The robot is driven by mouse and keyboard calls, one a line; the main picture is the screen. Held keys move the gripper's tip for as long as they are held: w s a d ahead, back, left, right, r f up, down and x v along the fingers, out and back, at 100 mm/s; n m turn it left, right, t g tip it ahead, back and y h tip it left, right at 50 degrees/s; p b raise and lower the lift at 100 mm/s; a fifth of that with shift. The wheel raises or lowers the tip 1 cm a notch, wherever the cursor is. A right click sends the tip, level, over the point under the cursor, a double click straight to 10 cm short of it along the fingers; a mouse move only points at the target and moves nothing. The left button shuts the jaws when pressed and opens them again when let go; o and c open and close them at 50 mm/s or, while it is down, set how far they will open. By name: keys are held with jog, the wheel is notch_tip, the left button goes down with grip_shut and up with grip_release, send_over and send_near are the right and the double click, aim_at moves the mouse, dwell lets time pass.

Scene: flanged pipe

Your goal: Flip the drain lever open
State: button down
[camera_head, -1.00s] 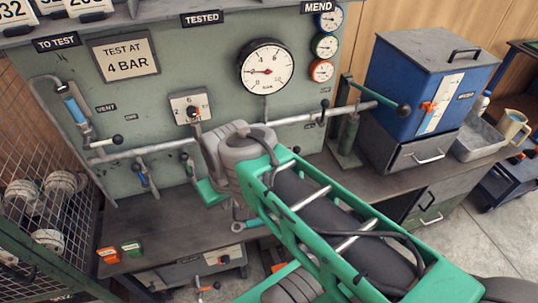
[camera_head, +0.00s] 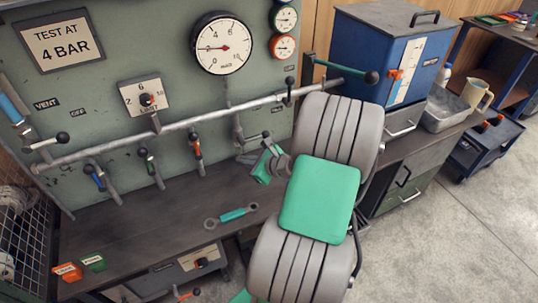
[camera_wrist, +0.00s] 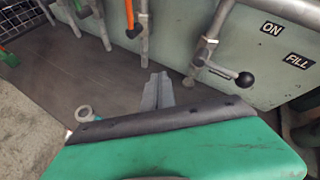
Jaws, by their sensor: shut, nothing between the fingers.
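No readable label marks a drain lever. A black-knobbed lever (camera_wrist: 245,79) on a downpipe is right of my gripper in the wrist view, near the ON and FILL labels. A black-knobbed lever (camera_head: 268,136) also shows beside my gripper in the head view. Short valve levers with blue (camera_head: 97,180), green (camera_head: 149,163) and orange (camera_head: 196,148) parts hang left of it. My gripper (camera_wrist: 157,92) is shut and empty, its grey fingers in front of the panel foot, apart from the levers. In the head view my gripper (camera_head: 262,168) is partly hidden by my arm.
A horizontal pipe (camera_head: 180,124) crosses the panel below the gauge (camera_head: 222,43). A blue tank (camera_head: 385,55) stands right. The bench's middle is mostly clear.

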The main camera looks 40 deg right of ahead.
jog(key=s+d+f+m+t+h, duration=0.1)
jog(key=s+d+m+h, duration=0.1)
jog(key=d+m, duration=0.3)
jog(key=s+d+f+m+t+h+b, duration=0.1)
jog(key=s+d+m+t+h, duration=0.1)
jog(key=d+m, duration=0.4)
jog(key=shift+s+d+f+m+h, duration=0.25)
jog(key=shift+s+m+h, duration=0.3)
jog(key=shift+s, duration=0.4)
jog(key=b+x, duration=0.1)
jog(key=x, duration=0.9)
jog(key=shift+r, duration=0.2)
